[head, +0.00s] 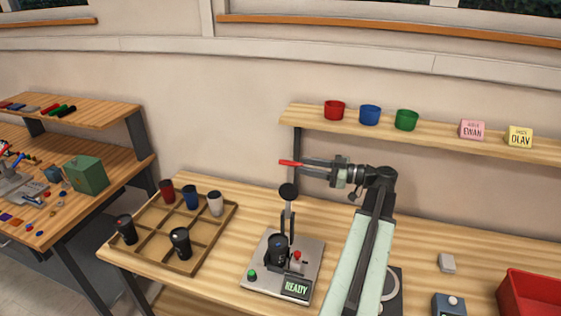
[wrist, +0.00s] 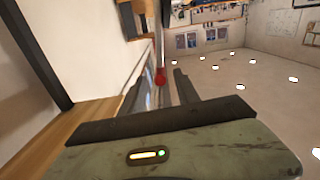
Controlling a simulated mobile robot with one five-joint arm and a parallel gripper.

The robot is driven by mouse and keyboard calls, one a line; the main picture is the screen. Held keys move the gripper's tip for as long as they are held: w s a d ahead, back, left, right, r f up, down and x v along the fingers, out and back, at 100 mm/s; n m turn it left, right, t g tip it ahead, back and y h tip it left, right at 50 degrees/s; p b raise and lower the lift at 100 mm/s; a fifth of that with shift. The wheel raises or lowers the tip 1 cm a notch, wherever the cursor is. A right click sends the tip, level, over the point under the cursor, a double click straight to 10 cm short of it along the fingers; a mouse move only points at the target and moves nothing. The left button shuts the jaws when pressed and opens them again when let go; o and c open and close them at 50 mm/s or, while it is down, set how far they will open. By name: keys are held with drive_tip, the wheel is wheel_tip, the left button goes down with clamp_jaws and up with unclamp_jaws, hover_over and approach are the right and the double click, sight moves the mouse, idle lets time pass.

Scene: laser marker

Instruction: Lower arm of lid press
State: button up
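The lid press (head: 307,252) stands on the bench, its arm upright with a round black knob (head: 288,191) on top. A dark cup (head: 277,252) is in the press. A display on its base reads READY, beside a green button (head: 251,274). My gripper (head: 306,164) is above and slightly right of the knob, pointing left and apart from it. Its two fingers are spread. A slim red piece (head: 290,162) shows at the fingertips, and a red round spot shows between the fingers in the wrist view (wrist: 160,79); I cannot tell what it is. The press is not identifiable in the wrist view.
A wooden tray (head: 152,224) with several cups is left of the press. A shelf (head: 440,141) with coloured cups and name notes is behind my arm. A red bin (head: 530,296) is at the right. Clear bench lies between tray and press.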

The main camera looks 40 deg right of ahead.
sight(285, 162)
drive_tip(key=x, duration=0.7)
drive_tip(key=shift+w+a, duration=0.15)
drive_tip(key=shift+w, duration=0.1)
drive_tip(key=shift+c, duration=0.4)
clamp_jaws()
idle(0.7)
